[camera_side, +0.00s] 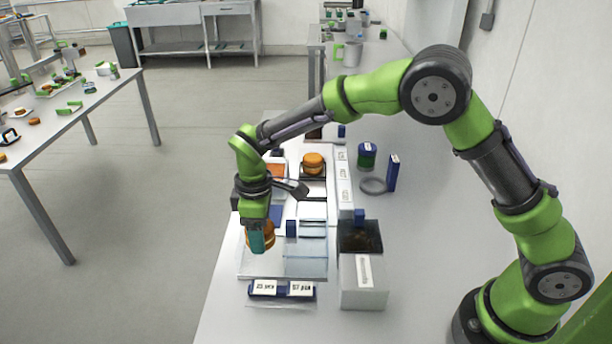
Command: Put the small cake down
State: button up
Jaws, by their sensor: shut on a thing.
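My gripper (258,238) points down at the near left part of the work table. It is shut on a small orange-brown cake (270,236), which is partly hidden behind the fingers. The held cake is over or close to a clear, glassy tray (305,266); I cannot tell whether it touches it. Another orange-brown round cake (313,160) sits on a dark-framed stand farther back.
A grey box with a dark open top (364,285) stands right of the clear tray. A blue-green tin (367,155), a grey ring (373,186) and an upright blue block (392,173) stand farther back right.

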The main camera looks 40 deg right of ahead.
jog(key=shift+f, duration=2.1)
jog(key=o, duration=0.7)
jog(key=shift+f, duration=0.15)
